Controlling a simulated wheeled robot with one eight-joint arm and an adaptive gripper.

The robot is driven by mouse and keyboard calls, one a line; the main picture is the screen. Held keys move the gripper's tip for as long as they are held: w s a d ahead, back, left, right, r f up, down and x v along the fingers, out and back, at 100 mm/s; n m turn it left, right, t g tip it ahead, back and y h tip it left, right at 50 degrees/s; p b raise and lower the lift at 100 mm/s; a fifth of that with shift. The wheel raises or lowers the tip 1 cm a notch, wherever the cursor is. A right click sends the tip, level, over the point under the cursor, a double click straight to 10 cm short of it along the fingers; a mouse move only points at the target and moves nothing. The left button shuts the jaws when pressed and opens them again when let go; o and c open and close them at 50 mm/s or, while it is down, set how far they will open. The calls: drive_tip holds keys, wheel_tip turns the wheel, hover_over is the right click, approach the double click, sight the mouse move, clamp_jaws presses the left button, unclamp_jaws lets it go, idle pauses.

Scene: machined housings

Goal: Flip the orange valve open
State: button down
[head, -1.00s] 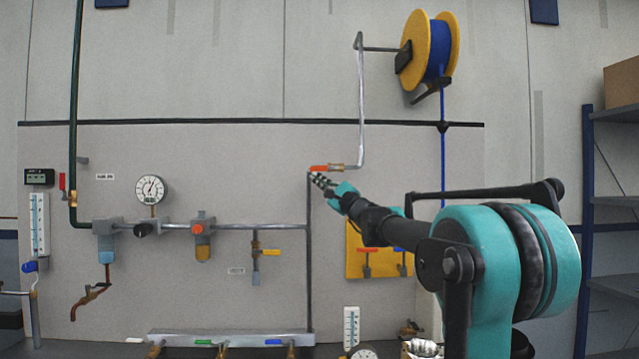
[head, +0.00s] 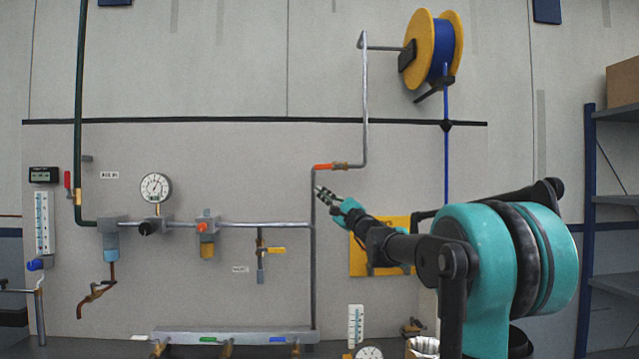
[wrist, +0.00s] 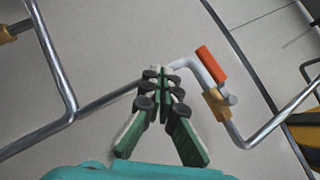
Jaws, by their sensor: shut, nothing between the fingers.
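The orange valve has an orange lever (head: 323,167) and a brass body (head: 341,166) on the metal pipe, at the bend beside the tall vertical pipe. The lever lies along the horizontal pipe run. In the wrist view the orange lever (wrist: 211,63) and brass body (wrist: 217,104) show right of the fingers, with the lever roughly in line with the pipe. My gripper (head: 319,190) is just below the lever in the head view, apart from it. In the wrist view my gripper (wrist: 160,73) has its fingertips together, with nothing between them.
A yellow panel (head: 358,258) sits behind my arm, its fittings mostly covered. A yellow-handled valve (head: 275,250), an orange-topped filter (head: 207,225) and a gauge (head: 156,187) are to the left. A yellow-flanged hose reel (head: 418,50) hangs above.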

drive_tip(key=s+f, duration=0.6)
drive_tip(key=shift+s+d, duration=0.25)
drive_tip(key=s+a+f+n+g, duration=0.3)
drive_tip(key=s+f+n, duration=0.1)
drive_tip(key=f, duration=0.3)
drive_tip(key=s+a+f+n+g, duration=0.3)
drive_tip(key=s+f+n, duration=0.1)
drive_tip(key=f, duration=0.3)
drive_tip(key=s+d+f+n+g+h, duration=0.1)
drive_tip(key=s+f+n+g+h, duration=0.1)
drive_tip(key=s+f, duration=0.3)
drive_tip(key=s+d+f+n+g+h, duration=0.2)
drive_tip(key=s+f, duration=0.3)
drive_tip(key=f, duration=0.8)
drive_tip(key=s+d+f+n+g+h, duration=0.2)
drive_tip(key=s+f, duration=0.3)
drive_tip(key=f, duration=0.4)
drive_tip(key=shift+s+d+f+h, duration=0.15)
drive_tip(key=shift+s+f+h, duration=0.2)
drive_tip(key=shift+h, duration=0.45)
drive_tip(key=s+d+f+n+g+h, duration=0.2)
drive_tip(key=s+d+f+h, duration=0.4)
drive_tip(key=s+d+f, duration=0.4)
drive_tip(key=shift+d+f+h, duration=0.25)
drive_tip(key=shift+d+h, duration=0.05)
drive_tip(key=shift+d, duration=0.85)
